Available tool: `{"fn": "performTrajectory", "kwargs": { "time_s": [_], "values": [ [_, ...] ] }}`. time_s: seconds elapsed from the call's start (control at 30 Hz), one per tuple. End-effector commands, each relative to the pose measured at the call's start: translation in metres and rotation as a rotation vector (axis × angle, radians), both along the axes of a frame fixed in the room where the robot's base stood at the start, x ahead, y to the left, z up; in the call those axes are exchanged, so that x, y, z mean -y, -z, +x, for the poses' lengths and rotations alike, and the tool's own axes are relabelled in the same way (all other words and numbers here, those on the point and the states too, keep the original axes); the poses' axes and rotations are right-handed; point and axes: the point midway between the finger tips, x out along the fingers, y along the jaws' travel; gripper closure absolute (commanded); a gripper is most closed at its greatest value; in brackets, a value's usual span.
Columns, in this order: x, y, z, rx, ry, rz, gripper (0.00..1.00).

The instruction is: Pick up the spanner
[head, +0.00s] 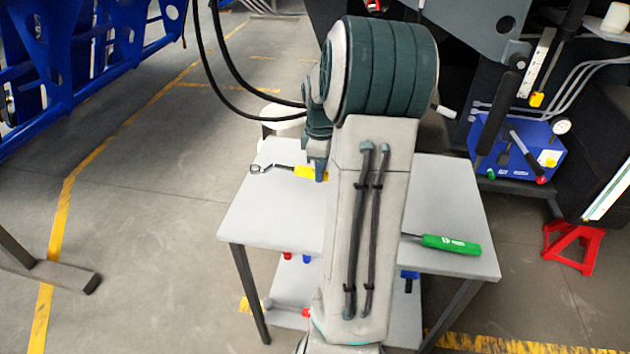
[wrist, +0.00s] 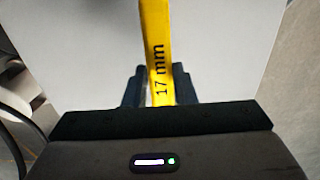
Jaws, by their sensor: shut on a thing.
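The spanner (head: 303,171) has a dark metal ring end at the left and a yellow handle. It is at the left part of the white table top, and I cannot tell whether it touches the surface. My gripper (wrist: 158,88) is shut on this handle. In the head view my gripper (head: 320,172) is at the handle's right end, and my arm hides the rest of it.
A white table (head: 455,205) stands in front of me, with a green-handled tool (head: 450,244) on its right side. Its lower shelf holds small coloured items. A blue toolbox (head: 525,150) and a red stand (head: 574,248) are at the right. Blue machinery (head: 70,60) is at the left.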

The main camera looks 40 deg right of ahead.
Motion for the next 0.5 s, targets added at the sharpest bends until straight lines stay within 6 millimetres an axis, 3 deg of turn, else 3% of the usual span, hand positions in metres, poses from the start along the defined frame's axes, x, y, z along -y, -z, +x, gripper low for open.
{"fn": "performTrajectory", "kwargs": {
  "time_s": [0.2,0.5],
  "values": [
    [0.045,-0.027,0.008,0.001,0.002,-0.002,1.00],
    [0.083,-0.050,0.014,0.001,0.001,-0.001,1.00]
  ]
}}
